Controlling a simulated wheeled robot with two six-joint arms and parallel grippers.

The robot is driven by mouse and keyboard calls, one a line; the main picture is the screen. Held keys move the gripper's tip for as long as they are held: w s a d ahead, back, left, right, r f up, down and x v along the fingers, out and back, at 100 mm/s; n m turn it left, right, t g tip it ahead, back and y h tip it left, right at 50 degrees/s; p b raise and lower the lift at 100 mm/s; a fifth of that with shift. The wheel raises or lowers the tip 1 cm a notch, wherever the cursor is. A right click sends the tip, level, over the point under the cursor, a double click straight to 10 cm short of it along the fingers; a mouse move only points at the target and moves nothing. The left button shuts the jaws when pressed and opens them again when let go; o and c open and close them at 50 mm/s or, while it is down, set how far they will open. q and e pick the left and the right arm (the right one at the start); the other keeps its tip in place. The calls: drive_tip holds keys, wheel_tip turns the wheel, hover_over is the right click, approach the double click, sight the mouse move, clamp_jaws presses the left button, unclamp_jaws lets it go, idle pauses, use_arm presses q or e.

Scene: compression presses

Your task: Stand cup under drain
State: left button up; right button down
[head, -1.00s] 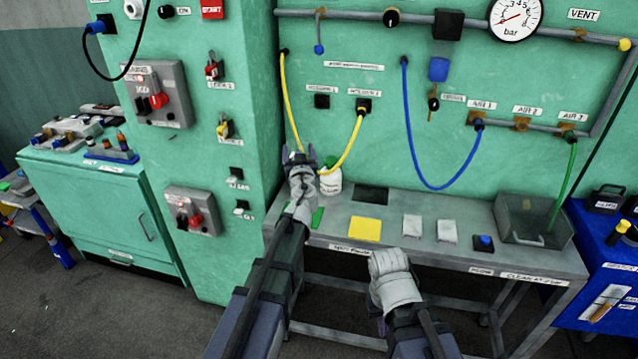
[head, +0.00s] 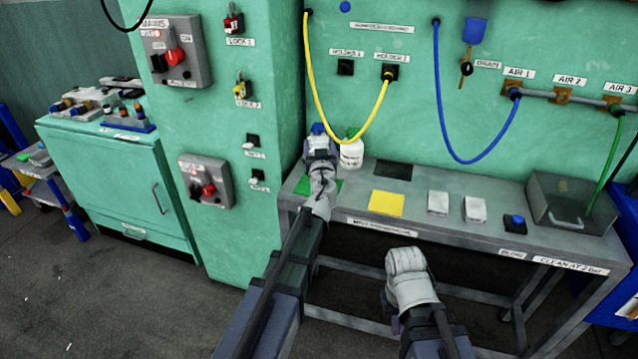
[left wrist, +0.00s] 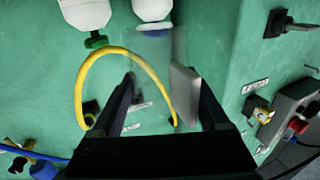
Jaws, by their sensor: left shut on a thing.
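My left gripper (head: 320,143) is over the left end of the grey bench, in front of the wall. In the left wrist view its two fingers (left wrist: 158,80) stand apart, with a faint see-through shape between their tips, apparently a clear cup (left wrist: 152,50). Its outline is blurred, and I cannot tell how it is tilted. The drain valve (head: 466,68) is on the wall, right of its holders, beside the label DRAIN and below a blue bowl (head: 476,30). My right arm ends low in front of the bench; its fingers are hidden.
A white bottle with a green cap (head: 351,153) stands close right of my left gripper. Yellow (head: 345,142) and blue hoses (head: 447,140) hang on the wall.

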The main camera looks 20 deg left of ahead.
use_arm(q)
drive_tip(key=shift+f+b, duration=2.15)
drive_tip(key=shift+f, duration=0.25)
drive_tip(key=shift+f, duration=0.1)
wheel_tip(320, 180, down, 4)
drive_tip(key=b, duration=0.4)
drive_tip(key=shift+f, duration=0.15)
drive_tip(key=shift+b, duration=0.3)
drive_tip(key=shift+f, duration=0.2)
drive_tip(key=o, duration=1.2)
